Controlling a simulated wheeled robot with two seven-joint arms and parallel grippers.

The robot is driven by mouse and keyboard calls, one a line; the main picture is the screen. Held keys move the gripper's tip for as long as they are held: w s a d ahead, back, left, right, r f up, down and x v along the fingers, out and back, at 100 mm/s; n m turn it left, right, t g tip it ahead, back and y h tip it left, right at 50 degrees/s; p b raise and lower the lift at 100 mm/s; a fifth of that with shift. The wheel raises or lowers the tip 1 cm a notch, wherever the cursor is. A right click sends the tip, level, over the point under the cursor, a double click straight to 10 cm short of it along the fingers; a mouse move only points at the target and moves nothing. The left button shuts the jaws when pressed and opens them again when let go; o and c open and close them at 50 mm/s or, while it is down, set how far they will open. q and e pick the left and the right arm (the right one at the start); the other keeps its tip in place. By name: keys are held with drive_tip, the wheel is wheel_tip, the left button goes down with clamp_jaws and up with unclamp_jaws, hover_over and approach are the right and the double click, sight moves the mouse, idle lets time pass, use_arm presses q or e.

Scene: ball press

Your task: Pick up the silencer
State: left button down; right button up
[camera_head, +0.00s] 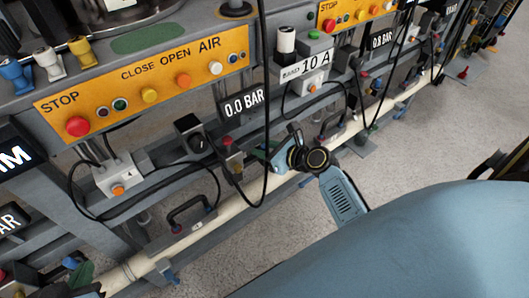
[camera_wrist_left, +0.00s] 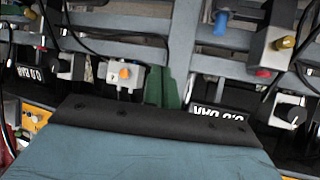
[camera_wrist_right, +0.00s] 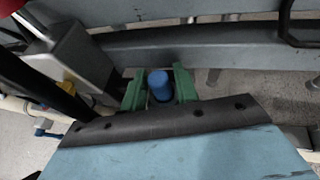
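A blue cylinder (camera_wrist_right: 160,85), which looks like the silencer, shows in the right wrist view. It lies between the two green fingers of my right gripper (camera_wrist_right: 160,90), one close on each side. I cannot tell whether the fingers press on it or stand just clear. In the head view my right gripper (camera_head: 262,156) is by the lower rail, right of the 0.0 BAR display, and the cylinder is not clear there. My left gripper (camera_head: 82,275) is at the bottom left of the head view. Its green fingers (camera_wrist_left: 172,88) look close together and empty in the left wrist view.
An orange panel (camera_head: 150,92) with buttons runs along the bench. Blue, white and yellow fittings (camera_head: 46,62) stand at top left. Black cables (camera_head: 264,100) hang near my right gripper. A pale pipe (camera_head: 215,226) runs low along the front. The grey floor (camera_head: 410,150) is open to the right.

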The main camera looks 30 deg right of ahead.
drive_tip(key=shift+c, duration=0.4)
clamp_jaws()
drive_tip(key=shift+r, duration=0.1)
